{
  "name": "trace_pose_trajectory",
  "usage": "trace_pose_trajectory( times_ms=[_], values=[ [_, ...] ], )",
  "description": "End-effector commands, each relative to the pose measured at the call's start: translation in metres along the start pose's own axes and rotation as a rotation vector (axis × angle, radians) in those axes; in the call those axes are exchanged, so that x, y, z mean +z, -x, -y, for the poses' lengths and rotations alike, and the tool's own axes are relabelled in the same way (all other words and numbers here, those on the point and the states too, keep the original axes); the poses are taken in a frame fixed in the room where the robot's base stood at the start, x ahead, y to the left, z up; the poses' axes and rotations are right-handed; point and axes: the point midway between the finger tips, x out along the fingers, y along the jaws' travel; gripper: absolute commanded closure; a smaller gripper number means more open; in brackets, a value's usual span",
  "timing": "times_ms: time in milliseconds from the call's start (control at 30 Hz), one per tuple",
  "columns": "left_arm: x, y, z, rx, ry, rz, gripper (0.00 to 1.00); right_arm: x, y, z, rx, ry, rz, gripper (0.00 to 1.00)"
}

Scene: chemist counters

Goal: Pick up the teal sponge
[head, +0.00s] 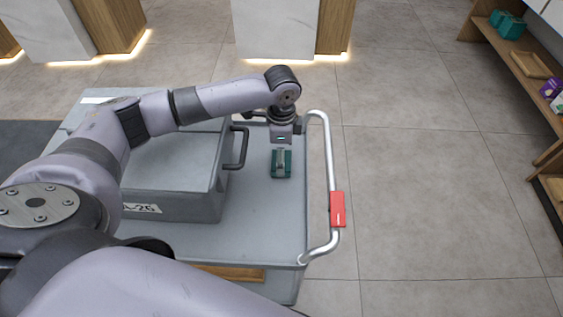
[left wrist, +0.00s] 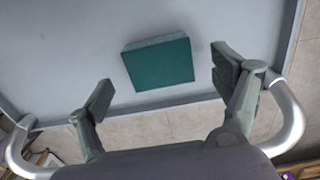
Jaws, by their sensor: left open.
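The teal sponge (head: 287,170) lies on the grey cart top (head: 240,235), near the cart's right side. In the left wrist view the sponge (left wrist: 160,64) is a dark green block, slightly turned. My left gripper (head: 281,157) points down above the sponge, and part of it hides the sponge's middle. In the left wrist view the left gripper's two fingers (left wrist: 163,80) are spread wide, one on each side of the sponge, with nothing held. The exact height between fingertips and sponge is hard to tell. My right gripper is out of view.
A grey lidded box (head: 175,165) with a dark handle stands on the cart, left of the sponge. A metal push rail with a red block (head: 338,209) runs along the cart's right side. Wooden shelves (head: 545,95) stand at far right, with open floor between.

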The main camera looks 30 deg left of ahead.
Motion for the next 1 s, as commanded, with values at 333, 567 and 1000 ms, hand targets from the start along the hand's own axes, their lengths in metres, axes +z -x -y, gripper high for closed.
trace_pose_trajectory(
  times_ms=[333, 567, 1000],
  values=[
    [0.000, -0.027, -0.001, -0.001, 0.000, 0.000, 0.14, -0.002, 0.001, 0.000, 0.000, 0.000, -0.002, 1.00],
    [0.000, -0.026, -0.001, -0.002, 0.000, 0.000, 0.21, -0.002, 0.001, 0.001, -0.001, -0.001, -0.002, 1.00],
    [0.000, -0.026, 0.000, -0.002, 0.000, 0.000, 0.51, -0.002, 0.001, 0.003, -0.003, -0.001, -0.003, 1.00]
  ],
)
